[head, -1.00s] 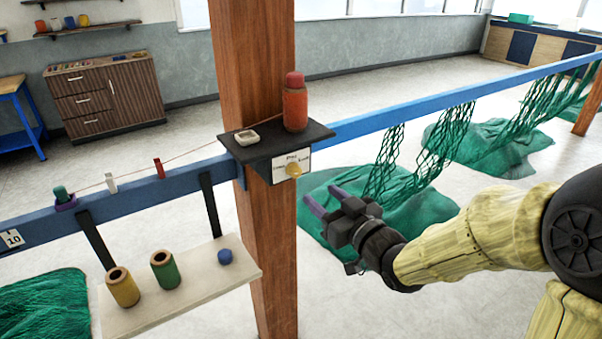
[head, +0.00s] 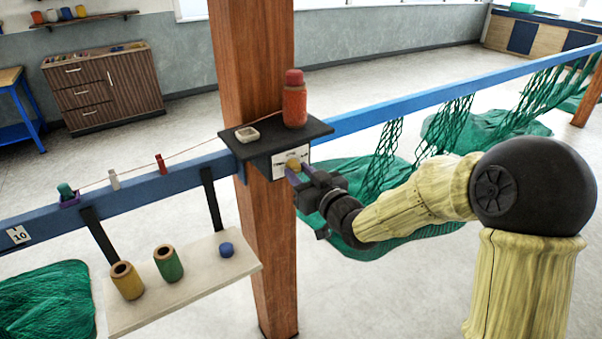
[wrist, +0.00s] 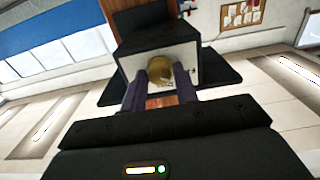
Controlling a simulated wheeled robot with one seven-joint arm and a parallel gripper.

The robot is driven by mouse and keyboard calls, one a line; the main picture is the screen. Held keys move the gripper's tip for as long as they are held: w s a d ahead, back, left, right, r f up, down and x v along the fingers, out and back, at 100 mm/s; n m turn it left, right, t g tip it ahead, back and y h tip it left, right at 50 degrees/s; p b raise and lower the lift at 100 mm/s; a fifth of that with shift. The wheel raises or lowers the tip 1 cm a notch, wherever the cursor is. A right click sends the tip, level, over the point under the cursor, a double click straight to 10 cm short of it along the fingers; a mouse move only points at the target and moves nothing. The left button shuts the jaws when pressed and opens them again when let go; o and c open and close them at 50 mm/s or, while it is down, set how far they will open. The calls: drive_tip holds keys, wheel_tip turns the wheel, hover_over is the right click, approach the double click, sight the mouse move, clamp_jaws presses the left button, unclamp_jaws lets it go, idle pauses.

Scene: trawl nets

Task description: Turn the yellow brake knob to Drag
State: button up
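The yellow brake knob (head: 293,162) sits on a white label plate (head: 304,156) on the front of a black box under a small dark shelf on the wooden post. It also shows in the wrist view (wrist: 160,72). The plate's words are too small and covered to read, so the knob's setting is unclear. My gripper (head: 291,172) is at the plate, its purple fingers reaching toward the knob from the lower right. In the wrist view my gripper (wrist: 160,88) has its fingers apart, one on each side of the knob. I cannot tell whether they touch it.
The dark shelf (head: 322,129) holds a red-orange bottle (head: 295,105) and a small white dish (head: 247,134). The blue rail (head: 420,97) runs both ways from the post (head: 254,60). A pale shelf (head: 200,285) with spools hangs lower left. Green nets hang right.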

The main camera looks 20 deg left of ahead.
drive_tip(key=c, duration=0.5)
drive_tip(key=shift+m, duration=0.4)
drive_tip(key=m, duration=0.5)
drive_tip(key=m+p, duration=0.1)
drive_tip(key=m, duration=0.5)
idle(0.3)
drive_tip(key=o, duration=1)
